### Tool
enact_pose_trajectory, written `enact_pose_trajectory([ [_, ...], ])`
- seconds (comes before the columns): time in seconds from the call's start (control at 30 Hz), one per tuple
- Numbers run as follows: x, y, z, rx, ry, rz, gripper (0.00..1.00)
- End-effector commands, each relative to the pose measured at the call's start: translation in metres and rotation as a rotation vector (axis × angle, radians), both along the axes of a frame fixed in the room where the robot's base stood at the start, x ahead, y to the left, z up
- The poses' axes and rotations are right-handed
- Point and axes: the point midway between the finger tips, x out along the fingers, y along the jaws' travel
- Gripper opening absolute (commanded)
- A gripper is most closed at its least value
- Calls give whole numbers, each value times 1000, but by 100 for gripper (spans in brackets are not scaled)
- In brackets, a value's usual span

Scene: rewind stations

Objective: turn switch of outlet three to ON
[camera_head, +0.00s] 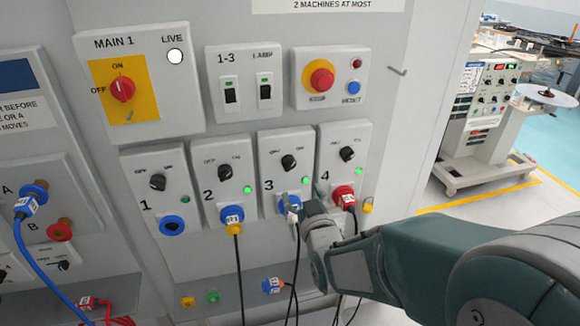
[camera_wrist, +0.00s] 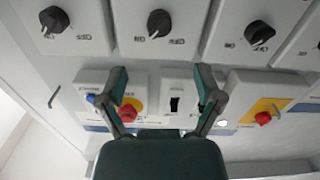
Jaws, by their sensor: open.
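The outlet three panel (camera_head: 267,180) carries a black rotary switch (camera_head: 289,162) with OFF marked at its left and ON at its right. A green lamp (camera_head: 304,181) below the switch is lit. In the wrist view, turned upside down, this switch (camera_wrist: 160,23) is at top centre. A plug with a cable is in outlet three's socket, partly behind my gripper (camera_head: 302,200). My gripper is open and empty, in front of the panel and below the switch in the head view. Its fingers (camera_wrist: 160,75) show apart in the wrist view.
Outlet four's switch (camera_head: 347,153) and red plug (camera_head: 343,195) are close on the right, and outlet two's switch (camera_head: 225,172) is on the left. The red stop button (camera_head: 320,77) is above. Cables hang below the outlets.

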Motion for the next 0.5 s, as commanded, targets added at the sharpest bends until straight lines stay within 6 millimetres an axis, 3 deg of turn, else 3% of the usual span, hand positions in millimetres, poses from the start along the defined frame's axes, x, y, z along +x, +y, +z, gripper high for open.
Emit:
enact_pose_trajectory([
  [0.5,81,23,-1,3,2,0,85],
])
